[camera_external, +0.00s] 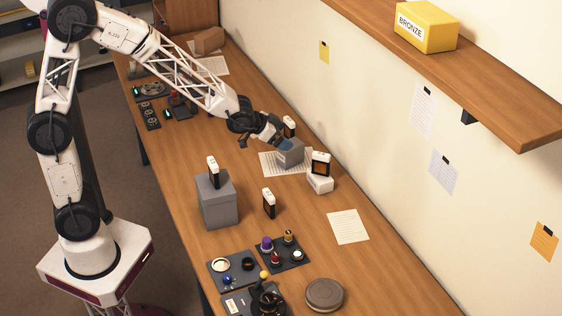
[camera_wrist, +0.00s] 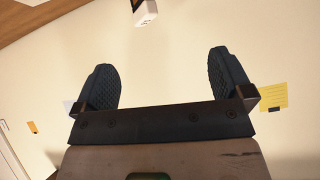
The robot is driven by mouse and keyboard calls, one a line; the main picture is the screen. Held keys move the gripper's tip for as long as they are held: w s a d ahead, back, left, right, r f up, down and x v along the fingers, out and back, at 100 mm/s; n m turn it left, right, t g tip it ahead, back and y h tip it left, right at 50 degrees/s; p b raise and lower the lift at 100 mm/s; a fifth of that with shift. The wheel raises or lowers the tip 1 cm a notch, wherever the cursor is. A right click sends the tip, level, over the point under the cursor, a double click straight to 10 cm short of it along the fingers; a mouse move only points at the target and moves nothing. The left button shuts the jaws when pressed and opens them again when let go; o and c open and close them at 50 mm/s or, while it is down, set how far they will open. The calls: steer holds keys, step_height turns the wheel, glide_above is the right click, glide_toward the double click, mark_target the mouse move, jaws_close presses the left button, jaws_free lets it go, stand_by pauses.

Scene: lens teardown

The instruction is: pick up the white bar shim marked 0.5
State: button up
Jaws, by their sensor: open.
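Several white-topped upright pieces with dark lower parts stand in the outside view, their marks too small to read. One (camera_external: 213,168) is on a tall grey box (camera_external: 217,205), one (camera_external: 268,203) stands on the table, one (camera_external: 320,162) is on a white block (camera_external: 319,184), and one (camera_external: 289,125) is by a low grey block (camera_external: 290,156). My gripper (camera_external: 266,141) is near this last piece and the low block. In the wrist view, my gripper (camera_wrist: 164,72) is open and empty, and part of a white marked piece (camera_wrist: 146,13) shows beyond the fingers; its mark is unclear.
The wall runs along the table's right side, with a shelf (camera_external: 430,60) bearing a yellow box marked BRONZE (camera_external: 426,29). Trays of small parts (camera_external: 232,269) and a round grey-brown disc (camera_external: 325,294) are at the near end.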

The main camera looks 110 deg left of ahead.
steer(key=shift+n+t+y, duration=0.3)
steer(key=shift+n+y, duration=0.5)
steer(key=shift+y, duration=0.1)
steer(key=s+a+f, duration=0.1)
steer(key=a+f, duration=0.1)
steer(key=a, duration=0.2)
steer(key=s+a+f, duration=0.2)
steer(key=a, duration=0.3)
steer(key=s+a+f, duration=0.1)
steer(key=a+f, duration=0.1)
steer(key=a, duration=0.3)
steer(key=shift+s+f, duration=0.1)
steer(key=shift+s, duration=0.1)
steer(key=n+y, duration=0.1)
steer(key=y, duration=0.1)
glide_toward(287, 120)
steer(key=shift+t, duration=0.3)
steer(key=x, duration=0.5)
steer(key=shift+w+f, duration=0.1)
steer(key=shift+f, duration=0.05)
steer(key=shift+x, duration=1.3)
steer(key=shift+a+f, duration=0.1)
steer(key=shift+f, duration=0.05)
steer(key=shift+x, duration=2.45)
